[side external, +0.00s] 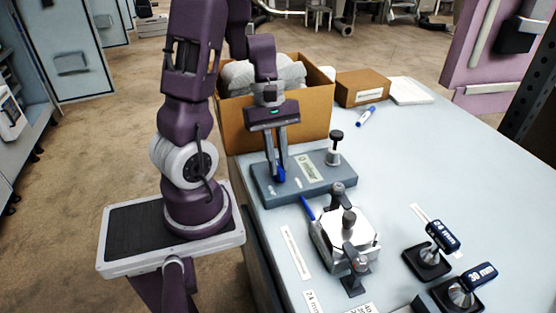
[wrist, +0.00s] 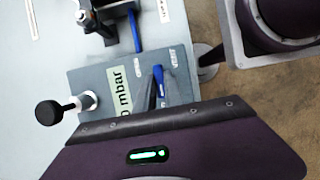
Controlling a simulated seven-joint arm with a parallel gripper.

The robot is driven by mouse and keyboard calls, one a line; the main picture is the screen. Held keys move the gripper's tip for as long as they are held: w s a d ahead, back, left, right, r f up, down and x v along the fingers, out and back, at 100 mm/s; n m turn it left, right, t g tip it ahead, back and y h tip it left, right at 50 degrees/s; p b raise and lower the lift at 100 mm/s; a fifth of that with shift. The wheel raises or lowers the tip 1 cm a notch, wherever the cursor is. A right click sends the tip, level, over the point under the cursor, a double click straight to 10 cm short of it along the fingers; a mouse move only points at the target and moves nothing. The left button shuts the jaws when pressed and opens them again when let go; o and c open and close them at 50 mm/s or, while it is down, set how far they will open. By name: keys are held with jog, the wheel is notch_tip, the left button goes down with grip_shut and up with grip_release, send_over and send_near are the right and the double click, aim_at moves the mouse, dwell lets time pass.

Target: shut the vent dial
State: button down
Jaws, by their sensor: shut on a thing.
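The vent dial is a small blue handle (side external: 282,174) on the left part of a grey block (side external: 318,188). In the wrist view the blue handle (wrist: 158,74) stands at the end of the block with printed labels beside it, one reading VENT. My gripper (side external: 276,177) points down over the block and is shut on the blue handle. The fingers hide part of the handle, and I cannot tell its exact angle from the marks. A label reading mbar (wrist: 121,88) is on the block's top.
A black knob on a post (side external: 336,136) rises from the block's right end. A metal clamp fixture (side external: 345,240) with a blue lever (side external: 307,207) stands in front. An open cardboard box (side external: 232,125) is behind my gripper. Tools with labelled handles (side external: 442,235) are at right.

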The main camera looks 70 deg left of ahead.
jog(key=c, duration=1.4)
grip_release()
jog(key=shift+c, duration=0.2)
jog(key=v, duration=0.7)
jog(key=shift+r, duration=0.1)
jog(key=s+d+r+m+t+y, duration=0.2)
jog(key=d+r+m, duration=0.2)
jog(key=d+m, duration=0.3)
jog(key=s+d+r+m+t+y, duration=0.2)
jog(key=d+r+m, duration=0.3)
jog(key=d+m, duration=0.3)
jog(key=m+t, duration=0.1)
jog(key=m, duration=0.2)
jog(key=shift+t+y, duration=0.3)
